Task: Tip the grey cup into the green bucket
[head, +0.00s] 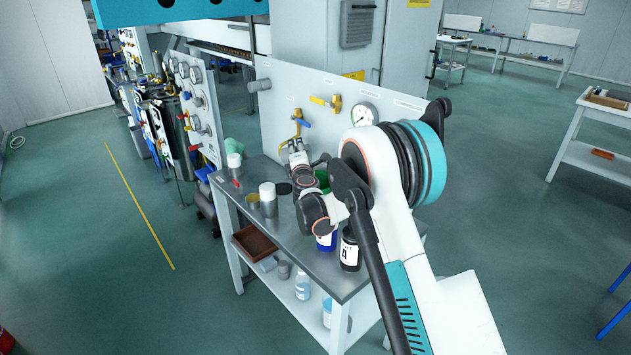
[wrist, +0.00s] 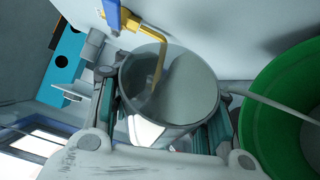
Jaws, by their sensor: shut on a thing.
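My gripper (wrist: 166,112) is shut on the grey cup (wrist: 190,88), with a finger on either side of it in the wrist view. The cup is round, smooth and shiny; whether it holds anything is not clear. The green bucket (wrist: 258,118) is at the right of the wrist view, close beside the cup and apart from it. In the head view my gripper (head: 297,152) is above the far part of the bench. Only a bit of the green bucket (head: 322,178) shows there, behind my arm, and I cannot make out the cup.
A white panel (head: 290,103) with valves and a gauge (head: 364,114) rises behind the metal bench (head: 318,262). A yellow bent pipe (wrist: 159,62) is close to the cup. White-topped jars (head: 268,198) stand left; a black jar (head: 349,250) stands at the front.

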